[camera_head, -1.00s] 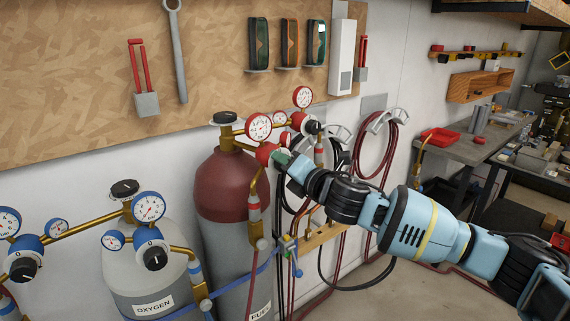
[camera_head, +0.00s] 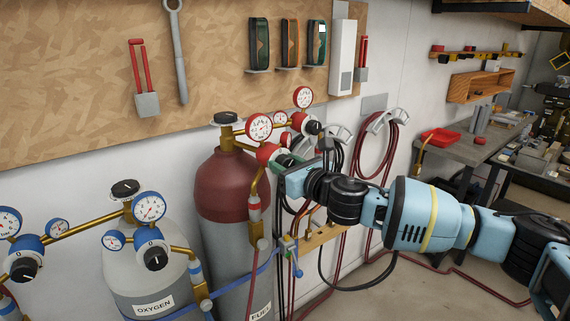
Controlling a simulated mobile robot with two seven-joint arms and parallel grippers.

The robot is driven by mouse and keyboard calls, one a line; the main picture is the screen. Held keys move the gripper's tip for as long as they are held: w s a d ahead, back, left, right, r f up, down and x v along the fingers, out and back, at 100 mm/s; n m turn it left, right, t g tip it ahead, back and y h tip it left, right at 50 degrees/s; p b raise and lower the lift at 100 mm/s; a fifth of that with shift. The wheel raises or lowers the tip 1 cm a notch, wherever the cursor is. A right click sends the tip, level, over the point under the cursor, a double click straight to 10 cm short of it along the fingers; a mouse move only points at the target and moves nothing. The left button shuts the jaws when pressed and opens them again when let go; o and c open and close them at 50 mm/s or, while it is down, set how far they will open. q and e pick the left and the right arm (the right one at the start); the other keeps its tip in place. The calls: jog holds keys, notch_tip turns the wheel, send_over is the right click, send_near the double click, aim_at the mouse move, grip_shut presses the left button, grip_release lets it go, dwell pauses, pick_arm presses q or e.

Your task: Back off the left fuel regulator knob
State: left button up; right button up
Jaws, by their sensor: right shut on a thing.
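The fuel cylinder (camera_head: 222,188) has a dark red top and a grey body. The left fuel regulator, with a red body (camera_head: 266,152) and a white-faced gauge (camera_head: 259,128), sits at its brass valve. My right gripper (camera_head: 283,165) is at this regulator's front, shut on its knob, which the gripper mostly hides. The second fuel regulator (camera_head: 306,124), with its black knob and gauge (camera_head: 302,97), stands behind to the right, apart from the gripper. My left gripper is out of view.
The oxygen cylinder (camera_head: 143,275) with blue regulators (camera_head: 152,251) stands at the left. A blue strap (camera_head: 245,270) crosses the cylinders. Red hoses (camera_head: 375,150) hang on the wall behind my right arm. A workbench (camera_head: 470,150) stands at the far right.

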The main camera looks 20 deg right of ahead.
jog(key=n, duration=0.6)
jog(key=shift+f, duration=0.1)
dwell(0.4)
jog(key=o, duration=1)
jog(key=shift+v, duration=3.9)
